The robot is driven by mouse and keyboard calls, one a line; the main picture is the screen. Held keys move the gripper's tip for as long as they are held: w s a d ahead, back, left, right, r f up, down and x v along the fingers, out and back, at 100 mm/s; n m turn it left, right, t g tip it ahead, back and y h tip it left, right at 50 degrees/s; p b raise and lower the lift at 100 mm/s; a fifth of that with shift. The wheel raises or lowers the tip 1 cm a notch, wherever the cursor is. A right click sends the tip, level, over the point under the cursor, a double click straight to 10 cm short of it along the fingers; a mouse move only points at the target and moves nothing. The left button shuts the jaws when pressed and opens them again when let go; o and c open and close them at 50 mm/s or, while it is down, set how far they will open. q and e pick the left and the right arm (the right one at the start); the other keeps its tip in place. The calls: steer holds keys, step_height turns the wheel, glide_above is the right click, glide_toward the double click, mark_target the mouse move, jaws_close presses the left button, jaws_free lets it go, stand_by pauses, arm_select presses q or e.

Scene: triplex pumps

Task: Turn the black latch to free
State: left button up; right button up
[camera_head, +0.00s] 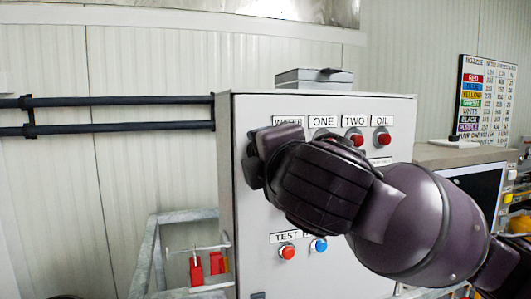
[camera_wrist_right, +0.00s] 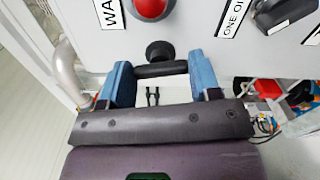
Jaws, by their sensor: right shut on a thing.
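The black latch (camera_wrist_right: 160,51) shows in the right wrist view on the front of the light grey panel, below a red button. Its dark bar lies crosswise between the blue fingers of my right gripper (camera_wrist_right: 161,70), which are shut on its two ends. In the head view my right gripper (camera_head: 256,160) is at the left part of the cabinet front, and my right wrist and forearm hide the latch. My left gripper is not in view.
The grey control cabinet (camera_head: 270,108) carries red buttons (camera_head: 382,139) labelled ONE, TWO and OIL. Lower are a red button (camera_head: 287,252) and a blue button (camera_head: 320,245). A black selector knob (camera_wrist_right: 285,14) is at right in the wrist view. A metal frame (camera_head: 150,250) stands at left.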

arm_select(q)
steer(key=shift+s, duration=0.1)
arm_select(e)
steer(key=shift+m, duration=1.2)
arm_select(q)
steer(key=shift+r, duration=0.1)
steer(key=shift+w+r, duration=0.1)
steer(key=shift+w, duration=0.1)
arm_select(e)
steer(key=o, duration=0.6)
steer(key=shift+o, duration=0.2)
steer(key=shift+s, duration=0.1)
arm_select(q)
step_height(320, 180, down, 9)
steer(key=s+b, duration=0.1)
steer(key=b, duration=0.6)
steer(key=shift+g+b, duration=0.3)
arm_select(e)
steer(key=v, duration=1)
steer(key=shift+s+d, duration=0.15)
steer(key=shift+s, duration=0.1)
